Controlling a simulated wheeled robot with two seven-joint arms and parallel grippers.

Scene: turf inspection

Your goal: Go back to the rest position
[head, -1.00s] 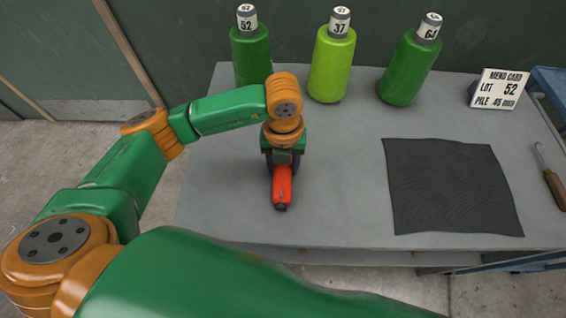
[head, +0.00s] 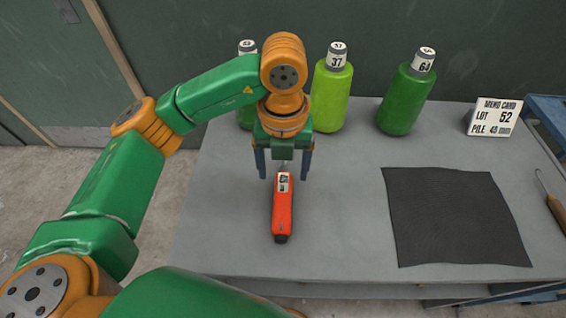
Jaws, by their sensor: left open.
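My left gripper (head: 284,172) is open above the grey table, its two dark fingers apart and pointing down. A red handheld tool (head: 283,212) with a small labelled patch at its far end lies on the table just below and in front of the fingers. The gripper is empty, with the tool's far end between the fingers in the picture; whether they are clear of it in height is hard to tell. A green arm link of mine crosses the bottom left. My right gripper is not in view.
Green bottles stand along the back: one partly hidden behind my arm (head: 247,117), a lime one marked 37 (head: 330,98), and a darker one (head: 405,100). A memo card (head: 494,117) reads lot 52. A dark mat (head: 455,215) and a hooked tool (head: 556,208) lie right.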

